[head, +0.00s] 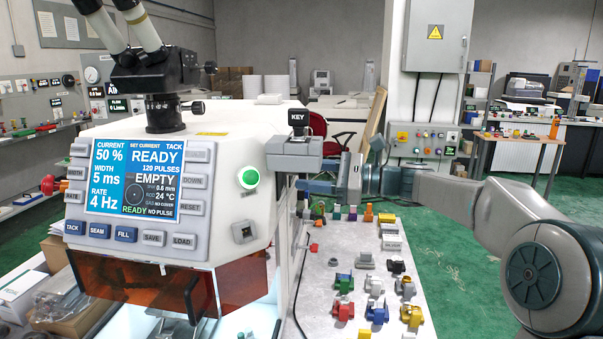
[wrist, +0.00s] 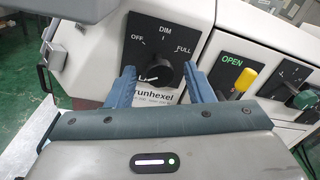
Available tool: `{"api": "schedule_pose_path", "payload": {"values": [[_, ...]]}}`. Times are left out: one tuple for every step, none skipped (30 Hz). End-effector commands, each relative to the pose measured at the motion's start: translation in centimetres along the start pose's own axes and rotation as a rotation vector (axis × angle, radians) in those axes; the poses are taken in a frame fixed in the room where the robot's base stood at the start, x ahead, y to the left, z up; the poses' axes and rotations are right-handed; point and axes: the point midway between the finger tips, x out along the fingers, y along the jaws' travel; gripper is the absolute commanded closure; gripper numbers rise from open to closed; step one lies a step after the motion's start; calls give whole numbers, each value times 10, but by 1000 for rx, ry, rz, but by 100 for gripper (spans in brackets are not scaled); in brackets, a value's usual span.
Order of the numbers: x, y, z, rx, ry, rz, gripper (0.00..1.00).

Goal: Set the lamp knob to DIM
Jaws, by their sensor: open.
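The lamp knob (wrist: 160,72) is a round black dial on a dark panel (wrist: 190,32) marked OFF, DIM and FULL, in the wrist view. OFF is at upper left, DIM at the top and FULL at upper right. A white mark shows at the knob's lower left; I cannot tell for sure which setting it points to. My gripper (wrist: 158,77) is open, with one blue finger on each side of the knob and a gap visible on both sides. In the head view my gripper (head: 318,186) is at the machine's right side, where the knob is hidden.
Right of the knob are a green OPEN label (wrist: 231,62), a yellow-tipped lever (wrist: 246,79) and another dark panel (wrist: 291,72). In the head view, a table (head: 345,260) with several coloured parts stands below my arm. A screen (head: 137,180) shows READY.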

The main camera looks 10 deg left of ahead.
Motion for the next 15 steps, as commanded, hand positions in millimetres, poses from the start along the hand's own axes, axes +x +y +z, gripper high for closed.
{"api": "schedule_pose_path", "payload": {"values": [[7, 0, 0, 0, -1, 1, 52], [10, 0, 0, 0, -1, 1, 52], [14, 0, 0, 0, -1, 1, 52], [16, 0, 0, 0, 0, 1, 52], [17, 0, 0, 0, 0, 0, 52], [19, 0, 0, 0, 0, 0, 52], [20, 0, 0, 0, 1, -1, 52], [21, 0, -1, 0, 1, -1, 52], [21, 0, -1, 0, 1, -1, 52], [22, 0, -1, 0, 1, -1, 52], [22, 0, -1, 0, 1, -1, 52], [22, 0, -1, 0, 1, -1, 52], [21, 0, -1, 0, 1, -1, 52], [21, 0, -1, 0, 1, -1, 52], [21, 0, -1, 0, 1, -1, 52]]}}
